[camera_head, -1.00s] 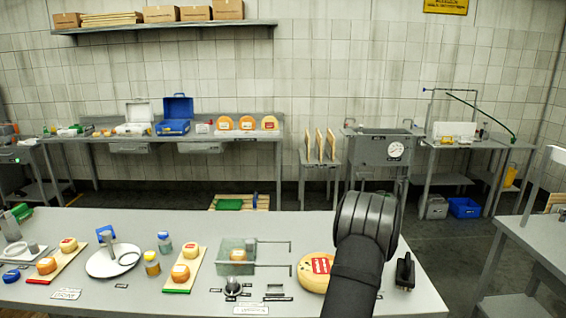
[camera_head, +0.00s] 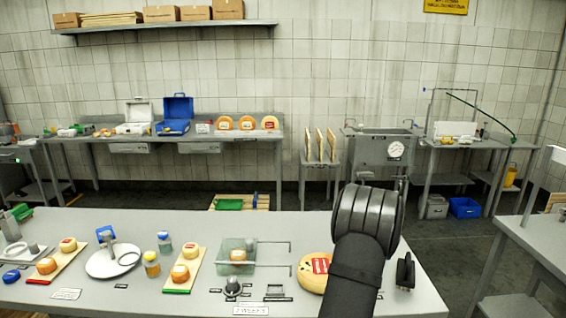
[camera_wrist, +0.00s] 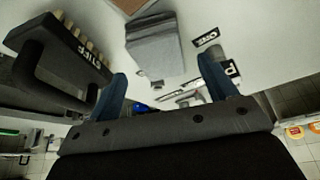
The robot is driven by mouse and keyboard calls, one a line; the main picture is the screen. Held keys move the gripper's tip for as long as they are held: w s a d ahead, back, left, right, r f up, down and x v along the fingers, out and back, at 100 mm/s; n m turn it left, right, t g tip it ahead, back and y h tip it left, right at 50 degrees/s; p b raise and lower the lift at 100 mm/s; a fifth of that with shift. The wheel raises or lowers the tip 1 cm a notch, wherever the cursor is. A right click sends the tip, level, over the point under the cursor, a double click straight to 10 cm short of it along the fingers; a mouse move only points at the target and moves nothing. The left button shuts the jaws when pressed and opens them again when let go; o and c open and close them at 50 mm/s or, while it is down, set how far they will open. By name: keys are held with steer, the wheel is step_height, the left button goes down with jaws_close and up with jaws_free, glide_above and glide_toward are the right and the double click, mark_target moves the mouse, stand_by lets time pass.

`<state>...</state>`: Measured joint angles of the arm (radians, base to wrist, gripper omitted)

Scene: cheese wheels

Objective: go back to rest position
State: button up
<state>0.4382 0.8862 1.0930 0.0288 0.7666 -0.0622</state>
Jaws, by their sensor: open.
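My gripper (camera_wrist: 165,95) shows in the wrist view as two blue fingers spread wide apart, with nothing between them. In the head view my dark arm rises at the right front of the table and hides the gripper itself. A large cheese wheel (camera_head: 312,273) with a red label lies on the table, partly hidden behind my arm. In the wrist view a dark handled tool block (camera_wrist: 62,62) is at the left, and a grey block (camera_wrist: 153,48) lies beyond the fingers.
The work table (camera_head: 300,228) carries a clear bin (camera_head: 237,257), a white scale plate (camera_head: 113,262), small cheeses on boards (camera_head: 184,270) and jars (camera_head: 151,263). The table's back strip is clear.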

steer(key=v, duration=0.7)
steer(key=x, duration=1.1)
steer(key=shift+f, duration=0.3)
step_height(320, 180, up, 5)
steer(key=shift+w+f, duration=0.1)
steer(key=s+d+r, duration=0.7)
steer(key=s, duration=0.3)
steer(key=s+a+f+n, duration=0.1)
steer(key=a+f, duration=0.1)
steer(key=a, duration=1.4)
steer(key=s+a+f, duration=0.2)
steer(key=a, duration=1.4)
steer(key=w+d+r, duration=0.4)
steer(key=w+d, duration=0.1)
steer(key=d, duration=0.2)
steer(key=shift+d+r, duration=0.2)
steer(key=shift+d, duration=0.05)
